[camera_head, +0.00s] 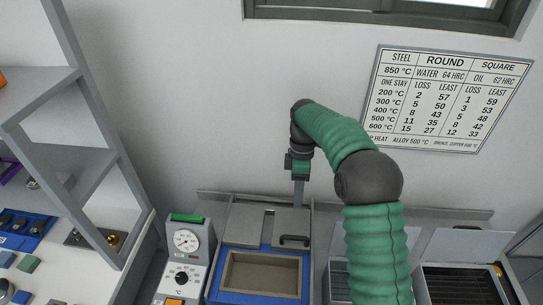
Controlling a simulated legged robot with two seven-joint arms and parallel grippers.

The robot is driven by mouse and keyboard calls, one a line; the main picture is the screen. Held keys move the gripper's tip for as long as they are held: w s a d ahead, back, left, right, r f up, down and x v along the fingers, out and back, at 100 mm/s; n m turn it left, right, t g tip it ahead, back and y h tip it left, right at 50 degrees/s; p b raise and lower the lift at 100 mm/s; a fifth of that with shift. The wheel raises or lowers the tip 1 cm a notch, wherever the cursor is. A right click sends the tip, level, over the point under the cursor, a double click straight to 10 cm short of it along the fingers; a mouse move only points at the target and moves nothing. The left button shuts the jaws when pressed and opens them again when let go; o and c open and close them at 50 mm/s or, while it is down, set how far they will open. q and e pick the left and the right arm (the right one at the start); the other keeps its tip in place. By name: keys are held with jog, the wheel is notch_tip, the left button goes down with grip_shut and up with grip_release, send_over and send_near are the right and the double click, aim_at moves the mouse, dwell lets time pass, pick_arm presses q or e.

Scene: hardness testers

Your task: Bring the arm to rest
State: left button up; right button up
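My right arm, in a green ribbed sleeve with dark grey joints, rises from the bottom right of the head view, bends at the elbow and reaches toward the back wall. My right gripper (299,198) hangs from its end, pointing down above the back edge of the blue-framed unit (227,260). The fingers show as one narrow grey strip, so I cannot tell whether they are open or shut. I see nothing held in them. My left arm and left gripper are out of view.
A gauge box (187,242) with a dial stands left of the blue-framed unit. Dark-slotted bins with raised lids (470,243) stand at right, partly behind my arm. A grey shelf rack (90,130) is at left. A hardness chart (446,100) hangs on the wall.

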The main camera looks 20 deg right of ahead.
jog(key=s+a+f+m+t, duration=0.2)
jog(key=s+a+m, duration=0.3)
jog(key=s, duration=0.4)
jog(key=s+a+f+m+t+h, duration=0.1)
jog(key=s+a+f+m+t, duration=0.1)
jog(key=s+a+f+m, duration=0.2)
jog(key=s+a+m, duration=0.2)
jog(key=s+a, duration=0.1)
jog(key=s, duration=0.1)
jog(key=shift+s+a+m, duration=0.2)
jog(key=shift+s+m, duration=0.1)
jog(key=shift+s, duration=0.1)
jog(key=shift+a, duration=0.15)
